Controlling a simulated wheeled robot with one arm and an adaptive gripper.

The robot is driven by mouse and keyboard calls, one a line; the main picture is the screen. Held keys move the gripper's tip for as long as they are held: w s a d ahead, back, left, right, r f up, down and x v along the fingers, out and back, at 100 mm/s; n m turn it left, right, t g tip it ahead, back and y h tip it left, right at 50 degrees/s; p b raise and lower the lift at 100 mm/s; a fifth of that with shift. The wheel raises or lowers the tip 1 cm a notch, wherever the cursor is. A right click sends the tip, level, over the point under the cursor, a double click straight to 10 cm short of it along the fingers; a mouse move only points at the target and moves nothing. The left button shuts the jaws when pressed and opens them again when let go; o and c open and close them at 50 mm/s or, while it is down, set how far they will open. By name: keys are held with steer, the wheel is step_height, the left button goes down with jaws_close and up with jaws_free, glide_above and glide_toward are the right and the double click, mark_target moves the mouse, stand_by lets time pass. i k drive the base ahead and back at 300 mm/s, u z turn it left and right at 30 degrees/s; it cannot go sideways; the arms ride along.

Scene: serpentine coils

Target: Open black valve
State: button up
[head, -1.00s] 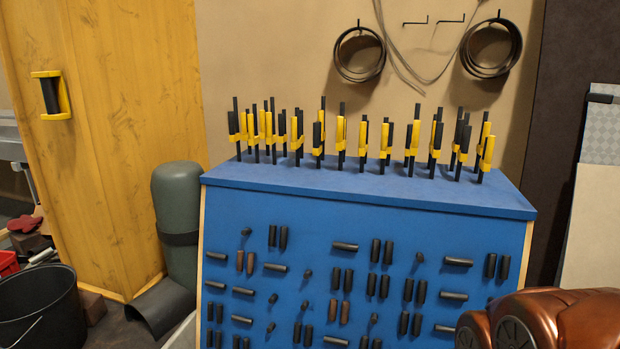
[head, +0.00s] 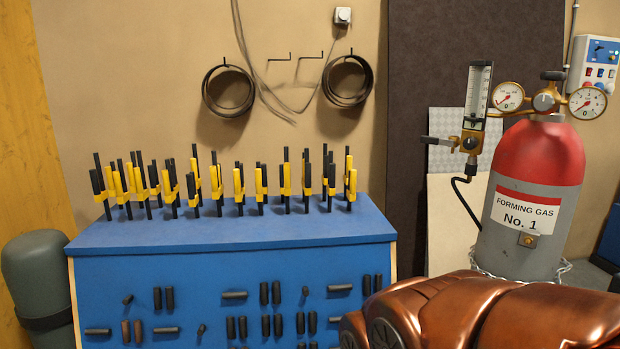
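A gas cylinder (head: 545,165) with a red shoulder and a "Forming Gas No. 1" label stands upright at the right in the head view. A round regulator body (head: 544,102) sits at its top between two gauges, the left gauge (head: 508,96) and the right gauge (head: 586,102). A small black knob (head: 553,75) shows above the regulator. A flowmeter (head: 478,95) stands left of the gauges, with a dark handle (head: 437,140) pointing left from its base. I cannot tell which black part is the valve. My gripper is not in view.
A blue workbench board (head: 230,235) with several yellow and black clamps fills the left and middle. A grey-green cylinder (head: 38,275) stands at far left. Leaning panels (head: 445,200) are behind the flowmeter. A control box (head: 600,65) hangs on the right wall.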

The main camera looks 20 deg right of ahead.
mark_target(552, 76)
steer(key=z, duration=0.2)
steer(key=i, duration=0.4)
steer(key=z, duration=1.8)
